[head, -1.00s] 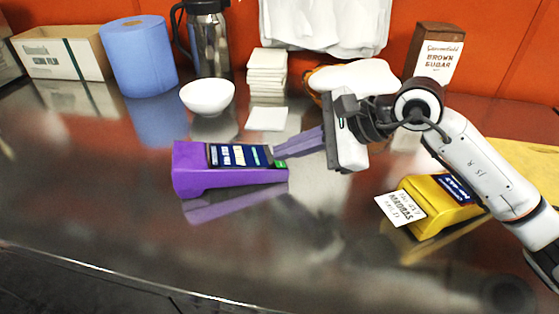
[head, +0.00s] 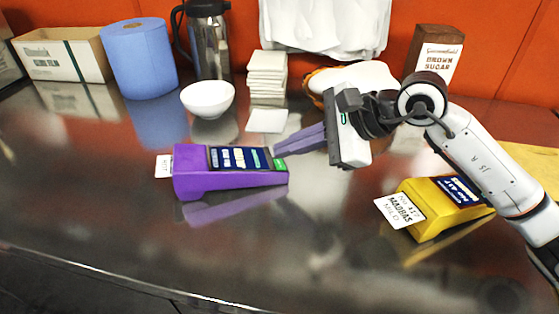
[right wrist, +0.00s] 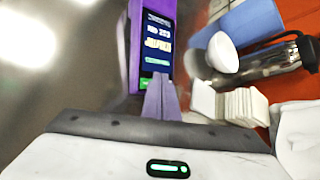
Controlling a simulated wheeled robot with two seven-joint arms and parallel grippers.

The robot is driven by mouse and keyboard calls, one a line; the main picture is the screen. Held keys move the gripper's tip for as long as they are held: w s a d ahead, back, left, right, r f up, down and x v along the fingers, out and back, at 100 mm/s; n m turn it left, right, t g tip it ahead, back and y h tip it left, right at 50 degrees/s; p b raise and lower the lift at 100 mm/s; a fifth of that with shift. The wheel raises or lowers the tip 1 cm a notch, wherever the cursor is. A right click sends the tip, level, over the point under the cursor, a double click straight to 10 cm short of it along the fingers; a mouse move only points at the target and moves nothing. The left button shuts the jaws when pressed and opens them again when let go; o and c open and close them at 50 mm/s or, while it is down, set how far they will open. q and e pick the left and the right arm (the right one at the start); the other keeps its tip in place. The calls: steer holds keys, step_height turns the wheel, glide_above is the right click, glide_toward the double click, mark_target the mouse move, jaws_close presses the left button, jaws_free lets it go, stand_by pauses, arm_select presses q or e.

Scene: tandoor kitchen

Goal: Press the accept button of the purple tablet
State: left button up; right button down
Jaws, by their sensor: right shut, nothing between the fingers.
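The purple tablet (head: 190,178) lies on the steel counter with its dark lit screen (head: 238,158) facing up. A green button (head: 280,164) is at the screen's right end; in the right wrist view the green (right wrist: 146,84) shows beside my fingertips. A white paper slip (head: 163,166) sticks out at the tablet's left end. My right gripper (head: 278,150) is shut and empty, its tips close beside the green button; I cannot tell whether they touch. It also shows in the right wrist view (right wrist: 158,78), partly overlapping the screen's lower end. My left gripper is not in view.
A yellow tablet (head: 432,222) with a paper slip (head: 400,210) lies to the right, below my right arm. A white bowl (head: 208,98), stacked napkins (head: 267,75), a blue roll (head: 139,60) and a flask (head: 207,40) stand behind. The front counter is clear.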

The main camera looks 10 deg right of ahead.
steer(key=r+p, duration=0.1)
steer(key=r, duration=0.2)
steer(key=r+p, duration=0.1)
steer(key=r, duration=0.1)
steer(key=shift+d+p, duration=0.3)
steer(key=shift+d, duration=0.1)
stand_by(0.8)
